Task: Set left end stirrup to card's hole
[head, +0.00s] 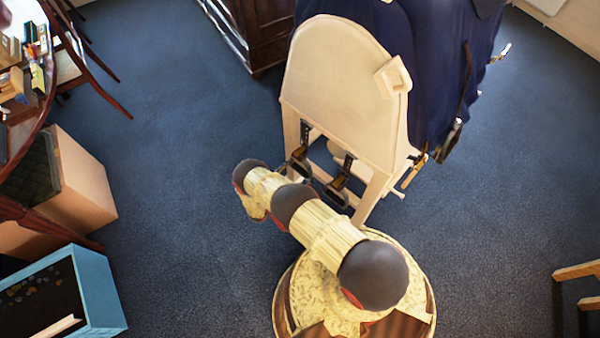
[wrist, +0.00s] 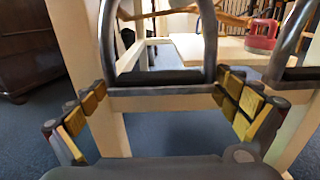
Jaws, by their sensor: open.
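A grey metal stirrup with a dark tread (wrist: 150,78) hangs upright in the middle of the wrist view, in front of the cream wooden stand. In the head view, the left stirrup (head: 300,155) hangs under the front of the stand. A second stirrup (wrist: 292,75) is cut off at the right of the wrist view and also hangs in the head view (head: 340,185). My gripper (wrist: 162,92) is open, with yellow-padded fingers on either side of the stirrup's lower bar. Contact cannot be told.
The cream stand (head: 340,120) has a tall rounded front board and legs close to my gripper. A dark blue cloth (head: 440,60) drapes behind it. A cardboard box (head: 85,185) and a light blue box (head: 100,290) stand at left. The carpet between is clear.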

